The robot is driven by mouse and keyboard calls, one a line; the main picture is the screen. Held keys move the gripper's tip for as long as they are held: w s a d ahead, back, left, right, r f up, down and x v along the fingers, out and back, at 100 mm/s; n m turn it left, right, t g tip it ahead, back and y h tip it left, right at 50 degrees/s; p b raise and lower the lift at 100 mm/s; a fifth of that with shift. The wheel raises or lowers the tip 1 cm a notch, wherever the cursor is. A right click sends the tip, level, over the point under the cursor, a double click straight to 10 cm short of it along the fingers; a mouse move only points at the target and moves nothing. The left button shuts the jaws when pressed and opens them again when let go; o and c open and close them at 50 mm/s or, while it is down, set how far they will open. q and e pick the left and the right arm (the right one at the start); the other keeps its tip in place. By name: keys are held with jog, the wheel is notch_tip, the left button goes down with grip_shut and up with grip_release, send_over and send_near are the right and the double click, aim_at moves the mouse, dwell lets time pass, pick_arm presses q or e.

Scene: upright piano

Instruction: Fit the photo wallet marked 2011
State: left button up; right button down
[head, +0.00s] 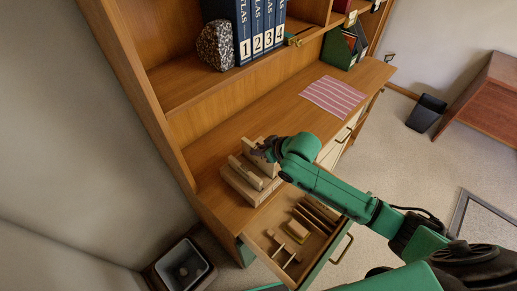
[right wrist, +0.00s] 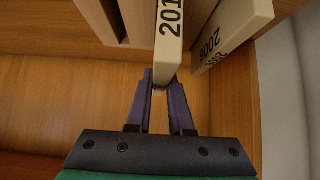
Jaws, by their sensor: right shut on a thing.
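A cream wallet with dark digits reading "201" (right wrist: 170,35) is in the right wrist view; its last digit is cut off by the top edge. My right gripper (right wrist: 160,88) is shut on its near end. A second cream wallet marked 2006 (right wrist: 228,35) leans at an angle to the right, apart from the fingers. In the head view my right gripper (head: 265,150) is over a wooden holder (head: 238,186) on the desk, with tan upright pieces around it. The gripper partly hides the held wallet there. I cannot tell how deep it sits. My left gripper is not in view.
An open drawer (head: 262,243) with dividers and small things juts out below the holder. Blue atlas volumes (head: 262,25) and a speckled stone (head: 215,45) stand on the shelf above. A striped cloth (head: 333,96) lies on the desk; the desktop between is clear.

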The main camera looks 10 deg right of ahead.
jog(key=shift+f, duration=0.65)
dwell(0.4)
dwell(0.7)
jog(key=shift+p, duration=0.4)
jog(key=shift+p, duration=0.35)
jog(key=shift+f+b, duration=0.95)
jog(key=shift+f, duration=0.4)
dwell(0.6)
